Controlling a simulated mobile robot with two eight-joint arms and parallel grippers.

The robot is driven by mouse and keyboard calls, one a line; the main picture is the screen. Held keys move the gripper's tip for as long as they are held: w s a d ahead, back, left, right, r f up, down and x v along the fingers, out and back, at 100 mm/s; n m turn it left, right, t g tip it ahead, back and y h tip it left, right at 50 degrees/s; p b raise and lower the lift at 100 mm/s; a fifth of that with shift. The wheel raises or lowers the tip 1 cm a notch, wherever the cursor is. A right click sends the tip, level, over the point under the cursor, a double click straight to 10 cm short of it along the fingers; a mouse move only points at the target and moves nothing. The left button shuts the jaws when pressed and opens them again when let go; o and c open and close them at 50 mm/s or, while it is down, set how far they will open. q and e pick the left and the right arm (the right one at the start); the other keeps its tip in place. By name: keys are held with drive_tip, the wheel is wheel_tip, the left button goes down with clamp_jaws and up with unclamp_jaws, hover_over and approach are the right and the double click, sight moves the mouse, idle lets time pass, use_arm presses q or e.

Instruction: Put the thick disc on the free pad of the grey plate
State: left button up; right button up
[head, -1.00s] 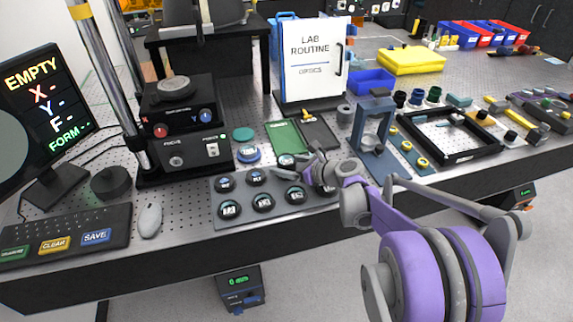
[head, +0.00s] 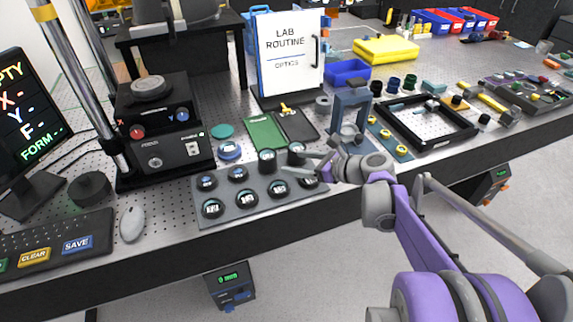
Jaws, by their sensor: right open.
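The grey plate (head: 238,220) lies near the front edge of the bench and carries two rows of dark round pieces with pale labelled tops. In the back row, one disc (head: 267,161) stands taller than those to its left and looks like the thick disc. Another dark disc (head: 296,152) stands at the back right, just beyond my fingers. My right gripper (head: 297,164) is open over the right end of the plate, fingers pointing left. It partly covers the right-hand pieces, and I cannot make out a free pad. My left gripper is out of view.
A blue-grey stand (head: 350,103) rises close behind my right gripper. A teal-topped disc (head: 222,131) and a blue disc (head: 229,151) sit behind the plate. The black instrument (head: 168,150) and mouse (head: 132,223) are to the left; a black frame (head: 440,145) is right.

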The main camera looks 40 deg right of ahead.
drive_tip(key=shift+s+r, duration=0.1)
drive_tip(key=shift+s, duration=0.15)
drive_tip(key=s+a+f+n+g, duration=0.1)
drive_tip(key=a+n, duration=0.1)
drive_tip(key=a, duration=0.1)
drive_tip(key=s+a+f+n+g, duration=0.1)
drive_tip(key=a+n, duration=0.2)
drive_tip(key=s+a+f+n+g, duration=0.1)
drive_tip(key=a+f+n, duration=0.1)
drive_tip(key=a, duration=0.1)
drive_tip(key=shift+s+a, duration=0.15)
drive_tip(key=s+a+f+n+g+h, duration=0.2)
drive_tip(key=s+a+f+n, duration=0.2)
drive_tip(key=s+n, duration=0.4)
drive_tip(key=s+a+f+n+g+h, duration=0.2)
drive_tip(key=s+n, duration=0.6)
drive_tip(key=n, duration=0.9)
drive_tip(key=a+f, duration=0.2)
drive_tip(key=a, duration=0.1)
drive_tip(key=shift+s+a+f+g+h, duration=0.2)
drive_tip(key=shift+f+g+h, duration=0.1)
